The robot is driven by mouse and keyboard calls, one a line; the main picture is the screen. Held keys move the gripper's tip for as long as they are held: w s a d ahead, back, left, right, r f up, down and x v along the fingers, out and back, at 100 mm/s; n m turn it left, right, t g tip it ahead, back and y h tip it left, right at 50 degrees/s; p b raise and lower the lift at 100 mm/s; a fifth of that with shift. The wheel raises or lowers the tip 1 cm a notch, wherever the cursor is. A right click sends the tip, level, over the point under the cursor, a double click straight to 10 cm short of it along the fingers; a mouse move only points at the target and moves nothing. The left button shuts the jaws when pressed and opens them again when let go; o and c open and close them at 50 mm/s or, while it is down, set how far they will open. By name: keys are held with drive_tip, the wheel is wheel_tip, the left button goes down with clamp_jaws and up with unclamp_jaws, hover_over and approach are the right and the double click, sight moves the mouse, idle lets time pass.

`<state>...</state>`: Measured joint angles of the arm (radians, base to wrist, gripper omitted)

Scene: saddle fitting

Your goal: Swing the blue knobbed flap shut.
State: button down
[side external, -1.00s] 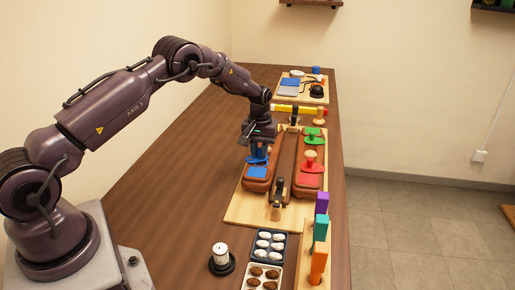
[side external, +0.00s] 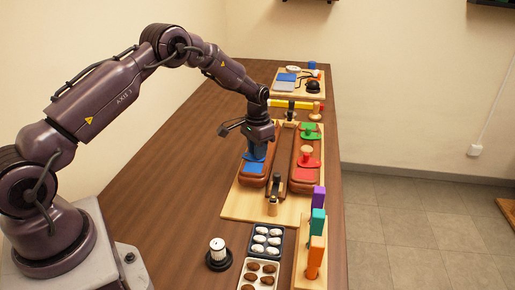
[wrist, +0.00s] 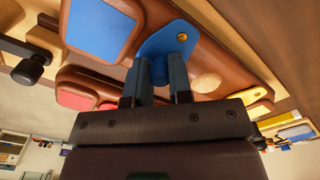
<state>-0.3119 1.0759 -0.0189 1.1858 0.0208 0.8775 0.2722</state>
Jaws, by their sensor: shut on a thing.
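The blue flap (wrist: 165,36) is a flat rounded plate with a small brass-edged hole, on the left brown leather half of the saddle (side external: 252,182). My gripper (wrist: 159,80) is shut on the blue knob (wrist: 159,71) of the flap, one dark finger each side. In the side view my gripper (side external: 257,153) stands over the far part of that half and hides most of the flap (side external: 247,155). A blue rectangular patch (side external: 254,168) lies in front of the flap, and shows in the wrist view (wrist: 101,28). How far the flap is swung cannot be told.
The right saddle half carries a green flap (side external: 310,128), a red flap (side external: 309,163) and a red patch (side external: 306,174). A dark-handled clamp (side external: 277,183) stands between the halves. The table's left side is free.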

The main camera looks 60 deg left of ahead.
sight(252, 160)
idle(0.6)
drive_tip(key=c, duration=1)
unclamp_jaws()
drive_tip(key=shift+c, duration=0.2)
drive_tip(key=shift+d, duration=0.15)
wheel_tip(252, 160, up, 13)
drive_tip(key=shift+a, duration=0.2)
drive_tip(key=s+d+r+t, duration=0.2)
drive_tip(key=s+d+r, duration=0.3)
drive_tip(key=s, duration=0.5)
drive_tip(key=s+d+r+t, duration=0.1)
drive_tip(key=s+d+r, duration=0.4)
drive_tip(key=s, duration=0.5)
drive_tip(key=s+d+r+t, duration=0.2)
drive_tip(key=s+d+r, duration=0.3)
drive_tip(key=s, duration=0.5)
drive_tip(key=shift+s+d+r+t, duration=0.15)
drive_tip(key=shift+s+d+t, duration=0.15)
